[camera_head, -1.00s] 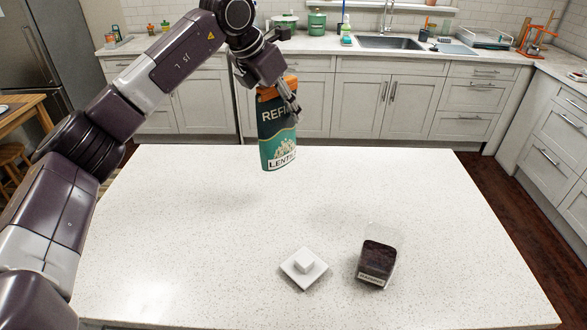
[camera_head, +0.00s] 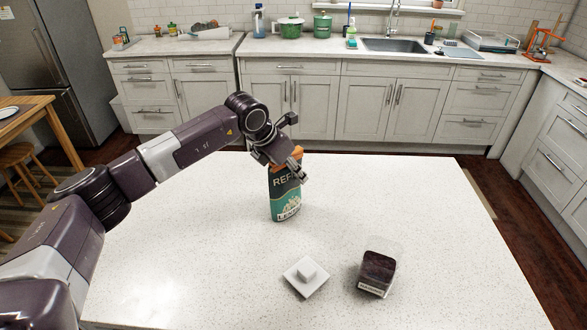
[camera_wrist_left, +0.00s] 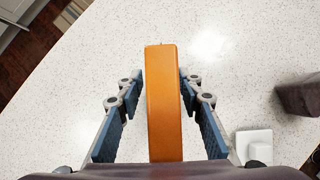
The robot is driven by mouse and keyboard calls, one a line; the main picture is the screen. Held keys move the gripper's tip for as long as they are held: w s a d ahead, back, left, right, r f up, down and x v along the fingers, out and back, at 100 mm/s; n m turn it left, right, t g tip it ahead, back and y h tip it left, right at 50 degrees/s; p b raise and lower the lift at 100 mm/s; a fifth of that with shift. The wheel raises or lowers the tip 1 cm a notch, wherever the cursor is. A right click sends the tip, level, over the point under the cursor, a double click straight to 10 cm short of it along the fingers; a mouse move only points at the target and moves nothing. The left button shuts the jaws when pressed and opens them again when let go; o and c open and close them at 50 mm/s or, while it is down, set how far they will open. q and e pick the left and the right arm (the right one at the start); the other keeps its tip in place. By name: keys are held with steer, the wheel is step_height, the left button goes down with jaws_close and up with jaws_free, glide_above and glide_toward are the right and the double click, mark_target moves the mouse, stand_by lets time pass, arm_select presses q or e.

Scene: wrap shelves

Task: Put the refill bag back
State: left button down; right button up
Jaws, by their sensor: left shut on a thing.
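The refill bag (camera_head: 285,199) is dark and teal with an orange top and a lentil label. It is upright at the far side of the white island counter (camera_head: 200,260). My left gripper (camera_head: 297,166) is shut on its top from above. In the left wrist view, the orange top (camera_wrist_left: 164,105) sits between the two fingers of the gripper (camera_wrist_left: 162,78). I cannot tell for sure whether the bag's bottom touches the counter. A clear container (camera_head: 378,272) with dark contents and a label stands front right, its top open. Its white lid (camera_head: 306,277) lies to its left.
The island counter is clear around the bag and on its left half. Behind it, across a floor gap, the back counter (camera_head: 290,50) holds green pots (camera_head: 322,26), bottles and a sink (camera_head: 393,45). A wooden table and stool stand at the far left.

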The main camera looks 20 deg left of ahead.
arm_select(q)
steer(key=c, duration=1.4)
jaws_free()
steer(key=shift+o, duration=0.2)
